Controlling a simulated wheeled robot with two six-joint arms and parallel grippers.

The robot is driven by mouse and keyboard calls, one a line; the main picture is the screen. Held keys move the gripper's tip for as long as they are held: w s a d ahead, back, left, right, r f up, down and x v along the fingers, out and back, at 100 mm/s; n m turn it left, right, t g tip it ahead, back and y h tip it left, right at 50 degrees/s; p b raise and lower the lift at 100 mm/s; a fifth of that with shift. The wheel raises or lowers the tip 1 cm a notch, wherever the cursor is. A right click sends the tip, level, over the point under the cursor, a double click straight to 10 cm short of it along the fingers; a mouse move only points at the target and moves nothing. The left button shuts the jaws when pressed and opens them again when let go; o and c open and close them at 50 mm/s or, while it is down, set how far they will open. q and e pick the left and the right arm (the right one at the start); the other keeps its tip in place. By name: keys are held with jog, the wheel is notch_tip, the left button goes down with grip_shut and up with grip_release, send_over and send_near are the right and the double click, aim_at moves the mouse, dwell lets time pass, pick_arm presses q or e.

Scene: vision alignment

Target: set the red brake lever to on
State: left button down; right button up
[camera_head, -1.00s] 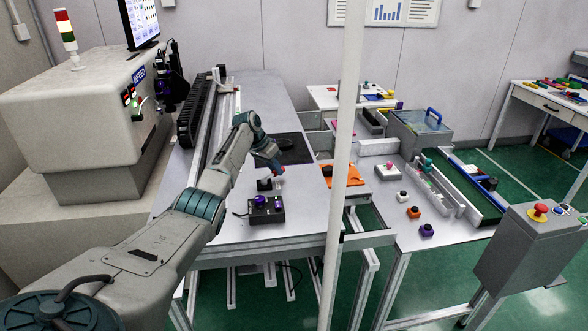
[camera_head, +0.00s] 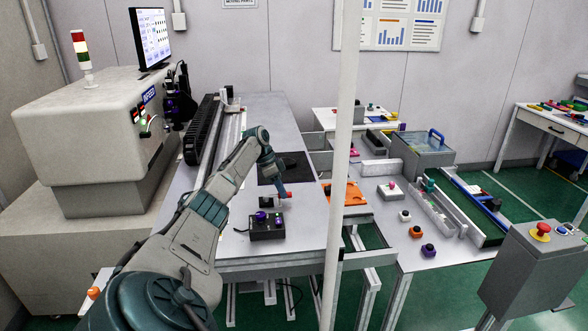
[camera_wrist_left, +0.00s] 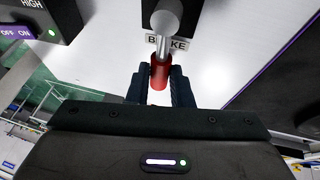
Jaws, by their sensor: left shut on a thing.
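The red brake lever (camera_head: 289,195) stands on the worktable, behind and right of a black control box. In the left wrist view it has a silver rod and a red grip (camera_wrist_left: 158,74). A label beneath the rod reads "BRAKE", partly covered by the rod. My left gripper (camera_head: 284,192) is shut on the red grip, with one dark finger on each side in the left wrist view (camera_wrist_left: 160,88). The lever's on and off marks do not show clearly. My right gripper is not in view.
The black control box (camera_head: 266,226) with purple knobs stands just in front; its HIGH and OFF/ON markings (camera_wrist_left: 35,25) show in the left wrist view. A pale vertical post (camera_head: 340,180) stands right of the lever. An orange plate (camera_head: 349,196) lies beyond the post.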

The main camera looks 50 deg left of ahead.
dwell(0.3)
pick_arm(q)
jog(key=c, duration=1.3)
grip_release()
jog(key=shift+d, duration=0.1)
jog(key=b+v, duration=0.3)
jog(key=v, duration=0.7)
jog(key=shift+a+r, duration=0.2)
jog(key=shift+r, duration=0.15)
